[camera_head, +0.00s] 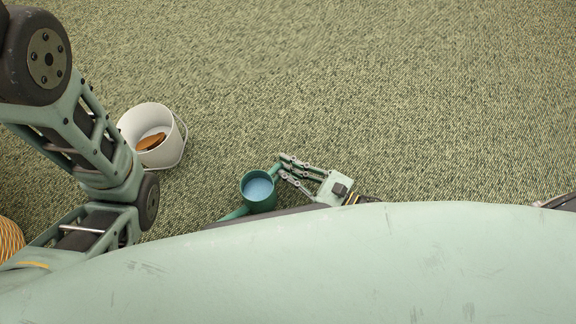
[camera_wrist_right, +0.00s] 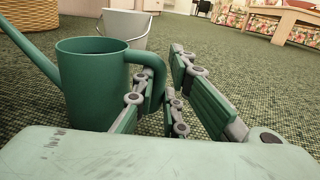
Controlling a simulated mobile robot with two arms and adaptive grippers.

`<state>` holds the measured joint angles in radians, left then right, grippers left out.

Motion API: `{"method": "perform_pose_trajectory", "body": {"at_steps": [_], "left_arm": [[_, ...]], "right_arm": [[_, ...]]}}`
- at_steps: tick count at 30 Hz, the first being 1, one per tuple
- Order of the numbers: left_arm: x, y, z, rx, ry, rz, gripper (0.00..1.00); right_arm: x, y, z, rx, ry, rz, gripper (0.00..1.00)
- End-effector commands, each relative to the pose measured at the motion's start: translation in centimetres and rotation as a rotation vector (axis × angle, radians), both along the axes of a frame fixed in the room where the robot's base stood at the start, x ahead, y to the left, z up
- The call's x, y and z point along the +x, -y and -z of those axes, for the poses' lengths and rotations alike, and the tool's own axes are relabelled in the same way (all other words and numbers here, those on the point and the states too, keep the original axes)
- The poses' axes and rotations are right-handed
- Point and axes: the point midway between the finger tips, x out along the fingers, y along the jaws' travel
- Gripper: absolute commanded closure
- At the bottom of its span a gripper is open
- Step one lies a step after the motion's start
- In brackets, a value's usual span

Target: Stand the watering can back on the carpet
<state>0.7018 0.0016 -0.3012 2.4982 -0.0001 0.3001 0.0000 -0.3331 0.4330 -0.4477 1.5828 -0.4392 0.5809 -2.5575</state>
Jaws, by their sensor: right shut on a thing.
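The green watering can (camera_head: 246,203) is upright beside my base in the head view, with light blue showing inside its open top. In the right wrist view the can (camera_wrist_right: 90,88) stands at the left, its spout rising to the upper left and its handle (camera_wrist_right: 157,78) towards me. My right gripper (camera_head: 281,168) is shut on the handle; in the right wrist view its fingers (camera_wrist_right: 158,100) lie on either side of it. I cannot tell whether the can's base touches the carpet (camera_head: 360,100). My left arm shows at the left, but its gripper is not in view.
A white bucket (camera_head: 133,124) with a brown thing inside stands left of the can; it also shows behind the can in the right wrist view (camera_wrist_right: 126,24). A wicker basket (camera_head: 10,238) is at the left edge. Carpet ahead and to the right is clear.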

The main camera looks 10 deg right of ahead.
Motion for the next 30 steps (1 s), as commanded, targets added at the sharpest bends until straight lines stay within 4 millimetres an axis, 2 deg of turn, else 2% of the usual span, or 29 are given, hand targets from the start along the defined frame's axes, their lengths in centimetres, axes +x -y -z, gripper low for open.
{"method": "perform_pose_trajectory", "body": {"at_steps": [2,3,9,24,30], "left_arm": [[-0.2,-0.1,0.4,-0.001,0.004,0.001,0.57],[-0.3,-0.1,0.3,-0.002,0.004,0.001,0.57],[-0.3,-0.1,0.3,-0.002,0.005,0.001,0.57],[0.1,-0.1,-0.3,-0.002,-0.004,-0.001,0.57],[0.2,0.0,-2.0,-0.002,-0.005,-0.001,0.57]], "right_arm": [[0.1,0.0,0.3,0.004,0.001,0.001,1.00],[0.0,0.0,0.2,0.000,0.000,0.001,0.85],[0.0,0.0,0.2,-0.001,-0.001,0.001,0.70],[0.0,0.1,-0.3,-0.001,-0.001,0.000,0.70],[-2.4,2.5,-0.4,-0.001,-0.006,0.002,0.70]]}}
